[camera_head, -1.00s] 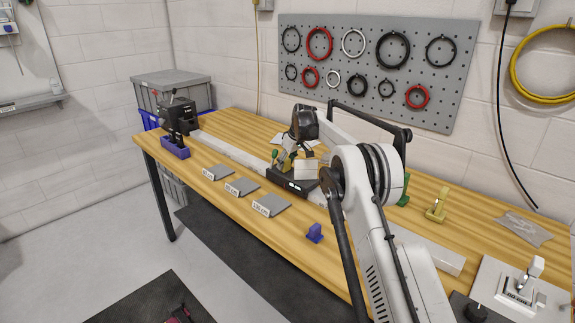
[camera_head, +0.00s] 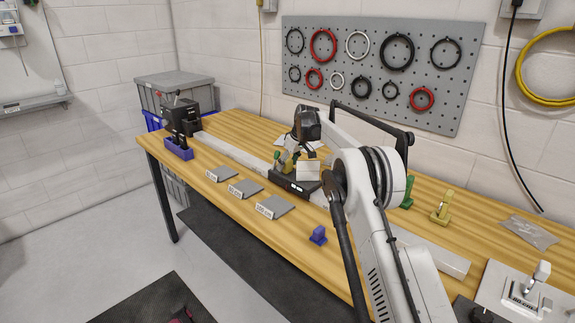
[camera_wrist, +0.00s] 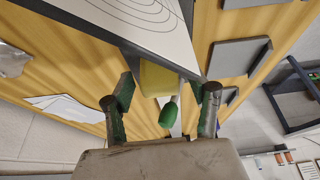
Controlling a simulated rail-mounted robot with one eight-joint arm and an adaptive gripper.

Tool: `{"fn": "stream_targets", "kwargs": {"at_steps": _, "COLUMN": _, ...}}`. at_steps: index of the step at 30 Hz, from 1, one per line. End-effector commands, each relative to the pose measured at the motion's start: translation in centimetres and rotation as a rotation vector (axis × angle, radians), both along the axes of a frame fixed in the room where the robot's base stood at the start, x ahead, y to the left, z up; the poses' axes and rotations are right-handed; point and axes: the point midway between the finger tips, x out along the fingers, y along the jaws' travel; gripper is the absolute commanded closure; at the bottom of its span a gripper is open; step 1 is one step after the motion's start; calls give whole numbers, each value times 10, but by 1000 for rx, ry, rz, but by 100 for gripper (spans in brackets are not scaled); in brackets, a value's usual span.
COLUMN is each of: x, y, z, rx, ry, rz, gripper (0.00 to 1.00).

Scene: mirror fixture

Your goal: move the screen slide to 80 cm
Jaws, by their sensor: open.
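The screen slide is a dark carriage (camera_head: 291,187) on a long pale rail (camera_head: 235,152), carrying a small white screen (camera_head: 308,170). In the wrist view the screen (camera_wrist: 150,22) shows curved lines on its face. A green-tipped lever (camera_wrist: 168,114) and a yellow block (camera_wrist: 157,78) show by the carriage. My gripper (camera_wrist: 165,100) is open, with one finger on each side of the green tip and a gap to it on both sides. In the head view my gripper (camera_head: 297,155) is at the carriage, partly hiding it.
Several grey label plates lie along the front edge, among them a right one (camera_head: 274,207) and a middle one (camera_head: 245,188); their print is hard to read. A dark device (camera_head: 183,118) stands at the rail's left end. A yellow clamp (camera_head: 440,208) is at right.

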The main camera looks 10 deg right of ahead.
Motion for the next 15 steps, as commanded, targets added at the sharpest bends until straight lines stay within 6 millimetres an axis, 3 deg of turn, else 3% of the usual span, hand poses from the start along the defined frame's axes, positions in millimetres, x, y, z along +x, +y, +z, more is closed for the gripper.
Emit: {"fn": "stream_targets", "kwargs": {"at_steps": 15, "x": -27, "y": -20, "z": 82, "rx": 0, "ry": 0, "rz": 0, "gripper": 46}}
